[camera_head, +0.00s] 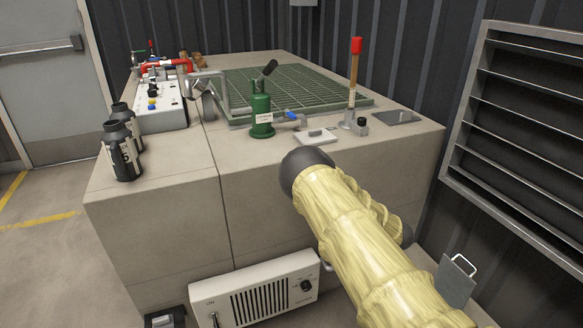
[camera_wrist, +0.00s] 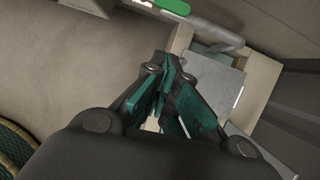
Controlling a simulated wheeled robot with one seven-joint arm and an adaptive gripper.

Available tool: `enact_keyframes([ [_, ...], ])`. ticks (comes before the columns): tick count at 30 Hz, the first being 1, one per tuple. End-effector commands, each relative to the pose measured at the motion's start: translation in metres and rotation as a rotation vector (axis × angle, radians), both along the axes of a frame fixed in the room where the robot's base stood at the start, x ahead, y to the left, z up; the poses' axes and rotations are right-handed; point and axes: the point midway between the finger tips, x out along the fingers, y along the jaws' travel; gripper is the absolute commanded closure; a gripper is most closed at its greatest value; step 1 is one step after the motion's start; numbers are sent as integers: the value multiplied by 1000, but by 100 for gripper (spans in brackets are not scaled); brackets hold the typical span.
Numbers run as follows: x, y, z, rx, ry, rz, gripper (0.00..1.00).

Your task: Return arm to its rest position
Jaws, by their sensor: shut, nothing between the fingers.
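My arm, in a yellow sleeve with a dark rounded elbow, reaches up from the bottom right of the head view, in front of the concrete block (camera_head: 165,225). My gripper (camera_wrist: 165,78) shows in the wrist view, its green-padded fingers brought together with nothing between them. It points over the floor beside a grey metal plate (camera_wrist: 212,88). A bar with a green grip (camera_wrist: 172,6) lies beyond the fingertips. In the head view the gripper is hidden behind the arm or out of frame.
The block carries a green hand pump (camera_head: 261,112), a red-topped lever (camera_head: 355,75), black bottles (camera_head: 122,152), a control box (camera_head: 160,108) and a green grating (camera_head: 290,88). A heater (camera_head: 258,290) stands in front. A louvred vent (camera_head: 525,120) is at right. Floor at left is clear.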

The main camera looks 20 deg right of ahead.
Motion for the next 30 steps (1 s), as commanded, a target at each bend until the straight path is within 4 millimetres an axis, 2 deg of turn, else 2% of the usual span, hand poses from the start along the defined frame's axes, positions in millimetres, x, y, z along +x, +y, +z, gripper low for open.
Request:
enact_keyframes([
  [5,-14,5,-8,44,0,-110,100],
  [8,-36,16,-22,125,3,-306,100],
  [15,-114,60,-56,376,31,-970,100],
  [21,-186,106,-73,547,75,-1527,100],
  [26,-246,147,-76,648,110,-1970,100],
  [30,-299,186,-72,697,131,-2352,100],
])
